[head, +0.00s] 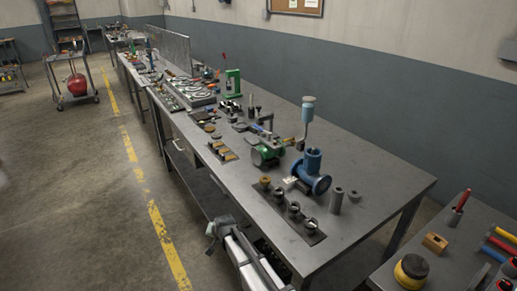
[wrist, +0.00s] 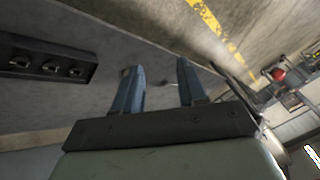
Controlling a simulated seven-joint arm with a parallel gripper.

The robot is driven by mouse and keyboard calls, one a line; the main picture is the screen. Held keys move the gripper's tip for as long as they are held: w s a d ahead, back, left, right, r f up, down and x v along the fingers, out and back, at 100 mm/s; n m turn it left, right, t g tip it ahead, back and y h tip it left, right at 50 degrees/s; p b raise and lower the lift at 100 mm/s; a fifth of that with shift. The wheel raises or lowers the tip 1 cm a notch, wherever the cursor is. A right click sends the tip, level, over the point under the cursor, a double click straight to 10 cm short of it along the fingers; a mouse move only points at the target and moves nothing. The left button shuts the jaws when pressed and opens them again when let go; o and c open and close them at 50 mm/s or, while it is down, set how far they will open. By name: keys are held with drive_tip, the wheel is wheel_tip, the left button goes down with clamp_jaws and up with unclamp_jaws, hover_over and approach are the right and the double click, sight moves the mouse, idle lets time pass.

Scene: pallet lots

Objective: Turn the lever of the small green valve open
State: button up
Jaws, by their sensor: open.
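A small green valve (head: 264,153) stands on the long grey workbench in the head view, left of a larger blue valve (head: 314,172). A blue-grey bar, perhaps its lever, shows at its top; its exact angle is too small to tell. My gripper shows in the wrist view (wrist: 160,68) with two blue fingers apart and nothing between them. In the head view my arm is low, beside the bench's front edge, well away from the green valve. The green valve is not seen in the wrist view.
The workbench (head: 375,180) has bare room at its right end. A dark tray with several round fittings (head: 292,211) lies near its front edge; a similar rack (wrist: 45,60) shows in the wrist view. A grey cylinder (head: 337,200) stands near the blue valve. A second table with tools (head: 450,245) is at right.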

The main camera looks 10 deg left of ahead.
drive_tip(key=w+a+r+n, duration=0.2)
drive_tip(key=w+a+r, duration=0.15)
drive_tip(key=r, duration=0.45)
drive_tip(key=w+a+r+n+t, duration=0.1)
drive_tip(key=w+a+r, duration=0.2)
drive_tip(key=w+r, duration=0.35)
drive_tip(key=w+a+r+n, duration=0.2)
drive_tip(key=a+r, duration=0.1)
drive_tip(key=r, duration=0.6)
wheel_tip(320, 180, up, 25)
drive_tip(key=n+g+h, duration=0.1)
drive_tip(key=n+h, duration=0.1)
drive_tip(key=n, duration=0.3)
hover_over(258, 128)
drive_tip(key=s+d, duration=0.3)
drive_tip(key=s, duration=0.2)
drive_tip(key=x, duration=1.2)
drive_tip(key=shift+w+a+f, duration=0.1)
drive_tip(key=shift+w+f, duration=0.15)
clamp_jaws()
